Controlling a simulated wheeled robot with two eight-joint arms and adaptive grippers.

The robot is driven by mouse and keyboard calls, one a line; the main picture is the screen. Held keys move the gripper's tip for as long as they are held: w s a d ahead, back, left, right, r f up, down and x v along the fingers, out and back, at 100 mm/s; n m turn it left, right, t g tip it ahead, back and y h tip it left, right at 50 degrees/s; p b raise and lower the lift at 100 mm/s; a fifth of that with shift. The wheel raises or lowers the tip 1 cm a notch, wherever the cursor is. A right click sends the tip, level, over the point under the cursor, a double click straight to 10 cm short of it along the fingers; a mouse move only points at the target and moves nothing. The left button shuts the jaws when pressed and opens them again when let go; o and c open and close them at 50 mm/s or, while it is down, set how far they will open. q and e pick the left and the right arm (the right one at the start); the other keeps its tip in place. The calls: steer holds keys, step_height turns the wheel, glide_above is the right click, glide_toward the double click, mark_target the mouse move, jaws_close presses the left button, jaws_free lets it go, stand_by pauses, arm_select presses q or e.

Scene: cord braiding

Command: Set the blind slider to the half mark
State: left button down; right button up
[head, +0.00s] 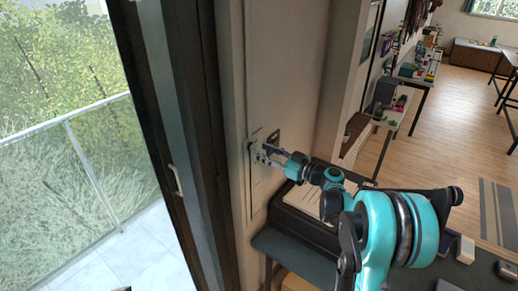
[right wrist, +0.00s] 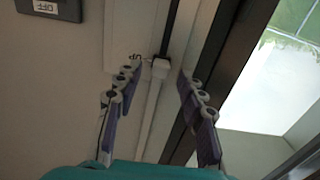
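The blind slider shows in the right wrist view as a small pale knob (right wrist: 160,69) on a narrow vertical track. The track is dark above the knob and whitish below it. My right gripper (right wrist: 157,84) is open, with one purple-grey finger on each side of the knob and visible gaps between. In the head view, my right gripper (head: 267,151) is at the upper part of the pale wall panel (head: 258,192) beside the window frame and covers the knob there. I cannot make out a half mark. My left gripper is not in view.
A dark switch box marked OFF (right wrist: 50,9) is on the wall near the slider. The dark window frame (head: 188,120) stands close to the left. A dark bench (head: 290,248) with a tray is below my right arm.

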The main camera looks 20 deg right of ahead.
steer(key=shift+x, duration=1.2)
steer(key=shift+r, duration=0.1)
jaws_close()
step_height(320, 180, down, 34)
steer(key=b, duration=2.4)
steer(key=shift+b, duration=0.35)
jaws_free()
